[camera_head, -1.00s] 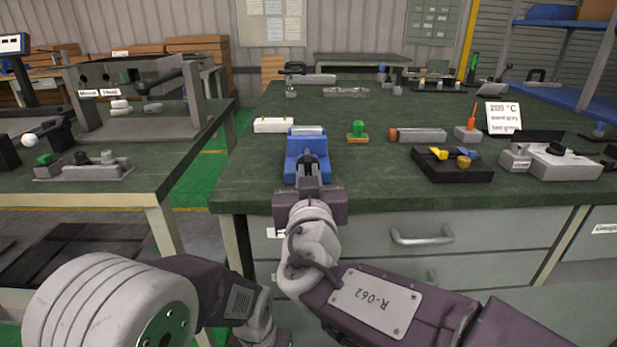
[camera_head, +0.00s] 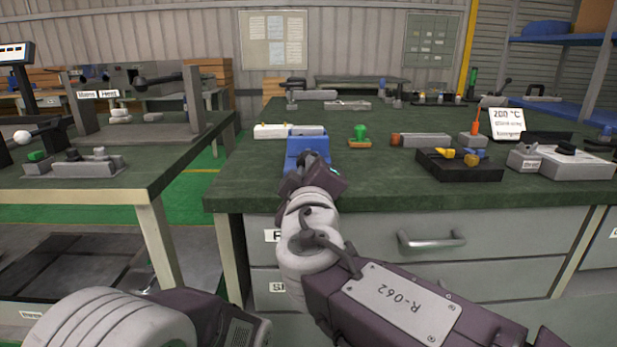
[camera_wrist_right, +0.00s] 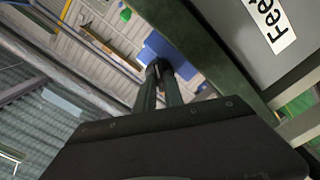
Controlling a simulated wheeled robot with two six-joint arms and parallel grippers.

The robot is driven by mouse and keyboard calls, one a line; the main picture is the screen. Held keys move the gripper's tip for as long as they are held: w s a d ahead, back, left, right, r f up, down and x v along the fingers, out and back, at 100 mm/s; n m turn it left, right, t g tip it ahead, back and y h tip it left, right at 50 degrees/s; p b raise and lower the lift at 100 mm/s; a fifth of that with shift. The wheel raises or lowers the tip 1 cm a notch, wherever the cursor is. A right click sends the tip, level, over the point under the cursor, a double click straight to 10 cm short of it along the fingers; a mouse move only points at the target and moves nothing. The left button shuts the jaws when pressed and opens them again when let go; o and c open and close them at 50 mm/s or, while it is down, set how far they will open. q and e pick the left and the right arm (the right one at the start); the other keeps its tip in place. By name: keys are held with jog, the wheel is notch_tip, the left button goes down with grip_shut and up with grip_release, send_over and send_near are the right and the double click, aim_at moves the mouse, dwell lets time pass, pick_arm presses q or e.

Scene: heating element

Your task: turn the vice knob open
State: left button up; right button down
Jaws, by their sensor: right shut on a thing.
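The blue vice (camera_head: 308,143) stands at the front edge of the green-topped workbench. It also shows as a blue block in the right wrist view (camera_wrist_right: 163,46). My right gripper (camera_head: 309,164) is in front of the vice, rolled to a tilt. In the wrist view its two fingers (camera_wrist_right: 158,68) come close together at the vice's front, shut on the vice knob. The knob is mostly hidden by the fingers. My left gripper is not in view; only part of my left arm shows at the bottom left.
A white block (camera_head: 270,131) lies left of the vice, and a green-knobbed piece (camera_head: 360,136) stands to its right. A black tray (camera_head: 459,164) lies further right. A drawer handle (camera_head: 431,240) sticks out below the bench top. A second bench (camera_head: 130,181) stands left across a gap.

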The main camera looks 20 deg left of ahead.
jog(key=n, duration=0.3)
jog(key=shift+f, duration=0.1)
jog(key=n, duration=0.2)
jog(key=shift+n+b, duration=0.3)
jog(key=n, duration=0.2)
jog(key=shift+n, duration=0.4)
jog(key=n, duration=0.3)
jog(key=shift+n+p, duration=0.3)
jog(key=shift+p, duration=0.1)
jog(key=n, duration=0.2)
jog(key=shift+n+p, duration=0.4)
jog(key=n+p, duration=0.1)
jog(key=n, duration=0.2)
jog(key=shift+n, duration=0.3)
jog(key=n+p, duration=0.1)
jog(key=n, duration=0.2)
jog(key=shift+p, duration=0.4)
jog(key=shift+d+f+n+p, duration=0.1)
jog(key=shift+n+p, duration=0.65)
jog(key=shift+n, duration=1.05)
jog(key=shift+f, duration=0.1)
